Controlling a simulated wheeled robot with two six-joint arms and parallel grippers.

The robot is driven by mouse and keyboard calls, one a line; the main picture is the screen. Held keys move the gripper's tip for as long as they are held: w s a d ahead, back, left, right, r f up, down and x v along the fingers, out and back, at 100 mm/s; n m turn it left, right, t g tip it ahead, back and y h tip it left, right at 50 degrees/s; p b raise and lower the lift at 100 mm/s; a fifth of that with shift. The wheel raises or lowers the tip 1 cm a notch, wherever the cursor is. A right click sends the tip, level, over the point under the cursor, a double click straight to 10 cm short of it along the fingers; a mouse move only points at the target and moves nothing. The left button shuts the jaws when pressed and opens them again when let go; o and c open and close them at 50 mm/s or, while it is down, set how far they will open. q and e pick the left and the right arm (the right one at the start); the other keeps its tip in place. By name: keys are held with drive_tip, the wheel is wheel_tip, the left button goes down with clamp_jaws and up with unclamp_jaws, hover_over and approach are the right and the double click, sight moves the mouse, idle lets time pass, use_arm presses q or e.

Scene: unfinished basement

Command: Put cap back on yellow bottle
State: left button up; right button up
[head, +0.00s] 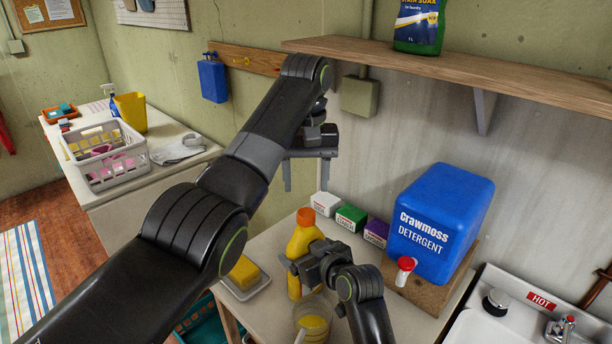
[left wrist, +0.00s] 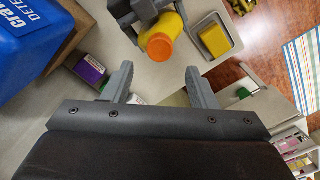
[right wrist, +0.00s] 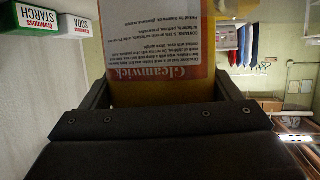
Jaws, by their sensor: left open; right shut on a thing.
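The yellow bottle (head: 297,243) stands upright on the counter with an orange cap (head: 306,216) on its top. From above, the cap (left wrist: 160,46) covers the bottle's mouth; whether it is screwed tight I cannot tell. My right gripper (head: 303,262) is shut around the bottle's body. In the right wrist view, the bottle's label (right wrist: 160,50) fills the space between the fingers. My left gripper (head: 306,182) is open and empty above the cap, with its fingers pointing down. In the left wrist view, the cap lies just beyond the fingertips (left wrist: 160,76), apart from them.
Three small boxes (head: 350,217) stand behind the bottle. A blue detergent jug (head: 441,222) stands to the right, beside a sink (head: 490,325). A jar with yellow contents (head: 313,320) is in front. A yellow sponge on a dish (head: 244,270) lies left. A wooden shelf (head: 480,72) overhangs.

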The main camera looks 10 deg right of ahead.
sight(306, 212)
use_arm(q)
wheel_tip(306, 212, down, 8)
drive_tip(key=shift+r, duration=0.15)
idle(0.4)
drive_tip(key=c, duration=1)
drive_tip(key=o, duration=1.2)
drive_tip(key=shift+c, duration=0.2)
drive_tip(key=shift+r, duration=0.15)
wheel_tip(306, 212, up, 12)
use_arm(e)
drive_tip(key=o, duration=1.8)
drive_tip(key=shift+c, duration=0.2)
